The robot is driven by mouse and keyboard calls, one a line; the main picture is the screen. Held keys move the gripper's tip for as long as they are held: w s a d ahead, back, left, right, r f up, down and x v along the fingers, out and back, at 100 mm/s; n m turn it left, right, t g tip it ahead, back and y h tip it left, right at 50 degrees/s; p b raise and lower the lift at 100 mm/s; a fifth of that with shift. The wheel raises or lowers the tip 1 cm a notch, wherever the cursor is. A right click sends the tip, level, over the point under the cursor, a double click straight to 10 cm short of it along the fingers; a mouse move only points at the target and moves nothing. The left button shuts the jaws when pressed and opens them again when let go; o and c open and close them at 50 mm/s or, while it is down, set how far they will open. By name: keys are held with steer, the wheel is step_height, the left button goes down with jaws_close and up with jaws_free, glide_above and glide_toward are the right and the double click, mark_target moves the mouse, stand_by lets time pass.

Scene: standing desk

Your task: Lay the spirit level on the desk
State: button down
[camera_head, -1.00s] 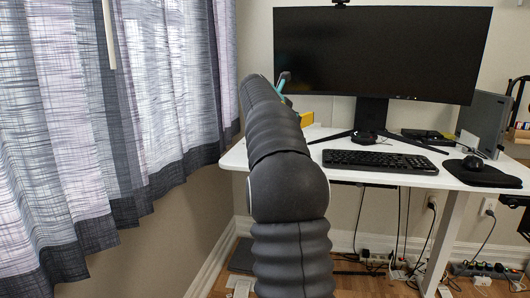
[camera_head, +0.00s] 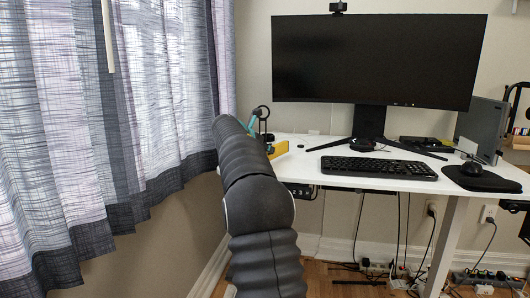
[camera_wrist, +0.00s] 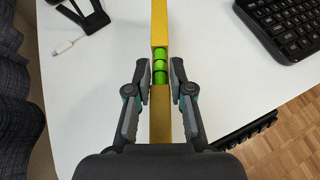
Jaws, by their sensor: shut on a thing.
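The spirit level is a yellow bar (camera_wrist: 160,25) with green vials, running up the middle of the wrist view. My gripper (camera_wrist: 159,70) is shut on it, with one dark finger on each side near the green vial. In the head view the yellow end of the level (camera_head: 278,149) shows at the left part of the white desk (camera_head: 325,175), just beyond my arm. The desk (camera_wrist: 230,80) lies under the level in the wrist view. I cannot tell whether the level touches the desktop. My arm hides most of the gripper and level in the head view.
A black keyboard (camera_head: 379,167) lies right of the level, and a mouse (camera_head: 473,168) sits farther right. A monitor (camera_head: 378,60) stands behind. A white cable end (camera_wrist: 66,46) lies left of the level. Curtains (camera_head: 110,130) hang at the left.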

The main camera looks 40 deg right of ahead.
steer(key=shift+f, duration=0.55)
steer(key=c, duration=1)
jaws_free()
steer(key=shift+c, duration=0.2)
steer(key=shift+r, duration=0.5)
steer(key=v, duration=1.2)
steer(key=shift+r, duration=0.1)
